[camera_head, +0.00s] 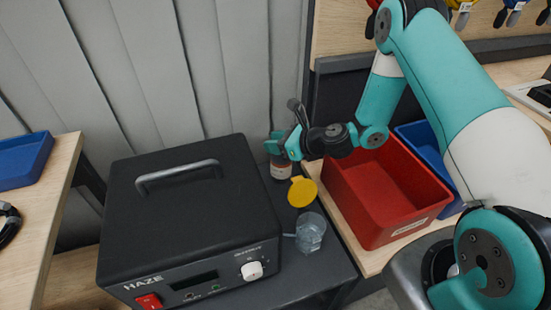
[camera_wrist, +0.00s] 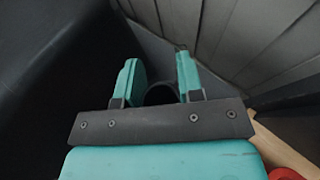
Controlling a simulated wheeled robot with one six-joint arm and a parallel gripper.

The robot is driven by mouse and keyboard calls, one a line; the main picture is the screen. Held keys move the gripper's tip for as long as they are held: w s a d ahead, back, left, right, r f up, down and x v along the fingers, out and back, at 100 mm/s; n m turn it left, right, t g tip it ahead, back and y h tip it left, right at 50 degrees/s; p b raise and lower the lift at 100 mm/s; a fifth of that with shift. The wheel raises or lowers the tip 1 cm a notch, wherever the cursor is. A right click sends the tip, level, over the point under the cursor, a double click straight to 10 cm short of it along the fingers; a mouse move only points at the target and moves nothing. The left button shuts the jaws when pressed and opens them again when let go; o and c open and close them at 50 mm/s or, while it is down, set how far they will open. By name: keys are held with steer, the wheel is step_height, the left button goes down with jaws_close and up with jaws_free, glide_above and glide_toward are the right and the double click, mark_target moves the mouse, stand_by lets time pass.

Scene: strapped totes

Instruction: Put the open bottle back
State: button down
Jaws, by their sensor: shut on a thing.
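A small brown bottle (camera_head: 281,171) with a pale label stands upright at the back of the dark surface, right of the black HAZE machine. My gripper (camera_head: 277,146) is at its upper part, with the fingers closed around it. The fingers hide the bottle's top in the head view. In the wrist view, my gripper (camera_wrist: 161,80) shows its two teal fingers on either side of a dark round shape (camera_wrist: 161,94), which seems to be the bottle's top. I cannot tell whether the bottle touches the surface.
A yellow disc (camera_head: 302,191) and a clear glass vessel (camera_head: 311,233) are in front of the bottle. The black HAZE machine (camera_head: 190,215) fills the left side. A red tote (camera_head: 385,190) is on the right, with a blue tote (camera_head: 428,150) behind it. A grey corrugated wall (camera_head: 180,70) rises behind.

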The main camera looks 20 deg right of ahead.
mark_target(275, 157)
steer(key=shift+f, duration=2.95)
steer(key=c, duration=0.8)
jaws_free()
steer(key=shift+o, duration=0.2)
